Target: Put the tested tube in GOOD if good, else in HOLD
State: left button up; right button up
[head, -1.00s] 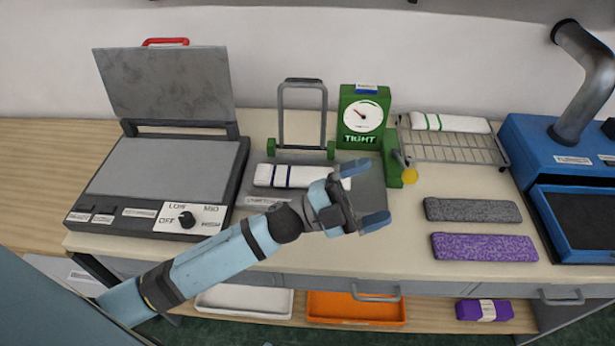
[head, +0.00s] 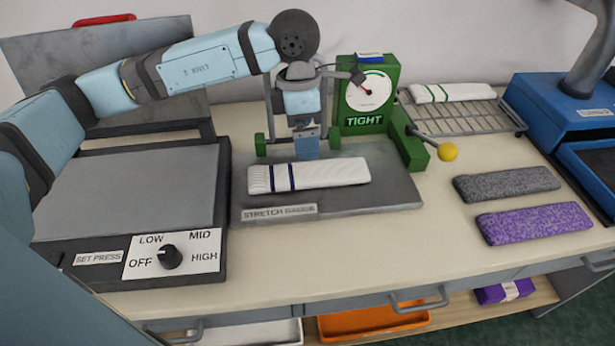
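A white knitted tube with dark blue stripes (head: 325,174) lies flat on the grey plate of the stretch gauge (head: 385,197). The green gauge dial (head: 370,96) has the word TIGHT under its face. My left gripper (head: 306,152) points down just behind the tube's far edge. Its fingers overlap in this view, so I cannot tell how wide they are or whether they touch the tube. My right gripper is not in view. A white bin (head: 250,334) and an orange bin (head: 375,322) show partly on the shelf below; no GOOD or HOLD label is readable.
The set press (head: 125,190) stands open at left. A yellow-knobbed lever (head: 448,152) sticks out right of the gauge. A wire rack (head: 470,118) holds a green-striped white tube (head: 452,92). Grey (head: 507,182) and purple (head: 535,222) knitted pieces lie at right. The front counter strip is clear.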

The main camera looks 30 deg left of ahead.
pick_arm(q)
jog(key=w+a+y, duration=0.1)
jog(key=a, duration=0.2)
jog(key=b, duration=0.1)
send_over(294, 173)
jog(key=shift+t, duration=0.3)
notch_tip(294, 173, down, 8)
jog(key=shift+w+d+r, duration=0.1)
jog(key=shift+w, duration=0.05)
notch_tip(294, 173, down, 5)
jog(key=shift+f+b, duration=0.1)
jog(key=shift+b, duration=0.2)
jog(key=c, duration=1)
